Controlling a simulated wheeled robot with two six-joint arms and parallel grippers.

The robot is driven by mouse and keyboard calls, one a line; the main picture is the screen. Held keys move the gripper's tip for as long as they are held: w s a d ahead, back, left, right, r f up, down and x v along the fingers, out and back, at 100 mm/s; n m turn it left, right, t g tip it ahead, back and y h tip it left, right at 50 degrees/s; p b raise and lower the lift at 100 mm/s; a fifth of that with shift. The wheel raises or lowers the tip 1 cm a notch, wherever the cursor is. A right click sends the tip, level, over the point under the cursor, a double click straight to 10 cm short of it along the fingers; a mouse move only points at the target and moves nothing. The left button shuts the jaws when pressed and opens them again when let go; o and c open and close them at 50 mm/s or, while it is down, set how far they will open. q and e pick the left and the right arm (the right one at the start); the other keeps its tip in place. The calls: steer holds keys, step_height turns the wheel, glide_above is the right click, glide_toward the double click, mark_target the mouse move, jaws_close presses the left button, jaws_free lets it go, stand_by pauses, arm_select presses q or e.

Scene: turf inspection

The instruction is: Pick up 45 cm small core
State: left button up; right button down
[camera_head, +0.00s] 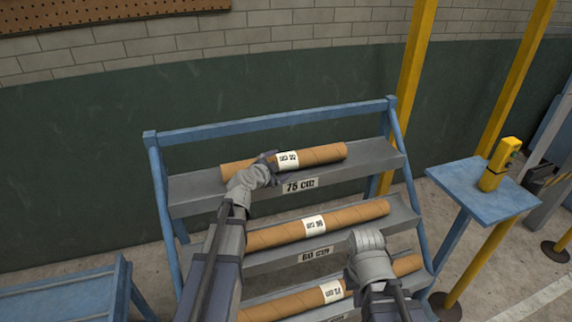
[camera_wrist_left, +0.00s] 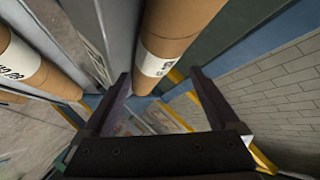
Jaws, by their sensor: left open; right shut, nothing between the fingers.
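Brown cardboard cores lie on a tiered rack. The top core (camera_head: 322,154) is on the shelf tagged 75 cm and looks shorter than the middle core (camera_head: 275,236) on the 60 cm shelf. A bottom core (camera_head: 275,308) lies below, partly hidden by my right arm. Their white labels are too small to read surely, so I cannot tell which is 45 cm. My left gripper (camera_head: 267,158) is at the top core, left of its label. In the left wrist view its open fingers (camera_wrist_left: 160,95) straddle the line of a core (camera_wrist_left: 180,25); contact is unclear. My right gripper (camera_head: 366,238) is shut and empty above the bottom shelf.
The blue-framed rack (camera_head: 270,124) stands before a green and brick wall. A small blue table (camera_head: 465,186) with a yellow device (camera_head: 497,165) stands right, near yellow posts (camera_head: 414,60). Another blue table (camera_head: 62,295) is at lower left.

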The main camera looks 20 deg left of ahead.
mark_target(284, 163)
arm_select(q)
steer(key=shift+w+f, duration=0.2)
steer(key=shift+w, duration=0.05)
steer(key=b+x, duration=0.2)
steer(key=x, duration=0.2)
steer(key=shift+w+a+f, duration=0.1)
steer(key=shift+w+f, duration=0.15)
steer(key=shift+s, duration=0.1)
jaws_close()
stand_by(0.4)
